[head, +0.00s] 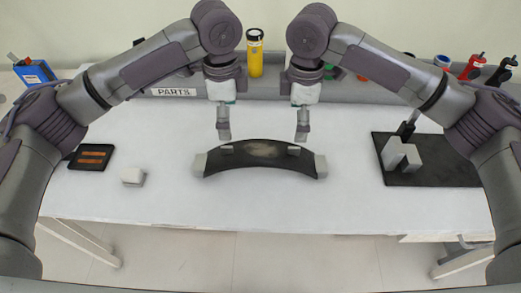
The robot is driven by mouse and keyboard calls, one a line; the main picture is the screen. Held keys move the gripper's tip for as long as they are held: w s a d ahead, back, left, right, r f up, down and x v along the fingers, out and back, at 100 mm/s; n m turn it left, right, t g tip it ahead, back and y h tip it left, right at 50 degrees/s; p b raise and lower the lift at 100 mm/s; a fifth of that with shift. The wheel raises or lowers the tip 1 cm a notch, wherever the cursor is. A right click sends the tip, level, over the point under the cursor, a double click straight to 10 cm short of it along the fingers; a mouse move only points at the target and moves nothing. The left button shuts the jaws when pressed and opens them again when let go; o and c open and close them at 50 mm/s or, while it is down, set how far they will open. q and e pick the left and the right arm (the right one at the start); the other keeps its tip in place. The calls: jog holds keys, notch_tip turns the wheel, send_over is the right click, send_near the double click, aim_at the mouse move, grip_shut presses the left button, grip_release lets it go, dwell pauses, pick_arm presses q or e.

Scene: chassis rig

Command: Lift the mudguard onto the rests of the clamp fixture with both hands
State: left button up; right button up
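The mudguard (260,155) is a dark, curved strip with a worn brownish patch in its middle. My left gripper (223,136) points down just above and behind the left tab, and my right gripper (301,136) does so near the right tab. Both look edge-on, so their opening is hidden. The clamp fixture appears to be the black plate (430,178) at right, with pale grey blocks (401,154) and a dark-handled clamp.
A black tray (91,157) with orange-brown strips and a small white block (132,177) lie at left. A rear shelf labelled PARTS (173,92) carries a yellow bottle (255,53) and red and black clamp-like tools (471,66). The table's front strip is clear.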

aim_at(233, 152)
pick_arm(q)
jog(key=shift+s, duration=0.1)
pick_arm(e)
jog(key=shift+s, duration=0.1)
pick_arm(q)
notch_tip(233, 152, down, 14)
jog(key=shift+r, duration=0.1)
pick_arm(e)
notch_tip(233, 152, down, 14)
jog(key=shift+r, duration=0.1)
pick_arm(q)
jog(key=c, duration=1.2)
pick_arm(e)
jog(key=c, duration=1.2)
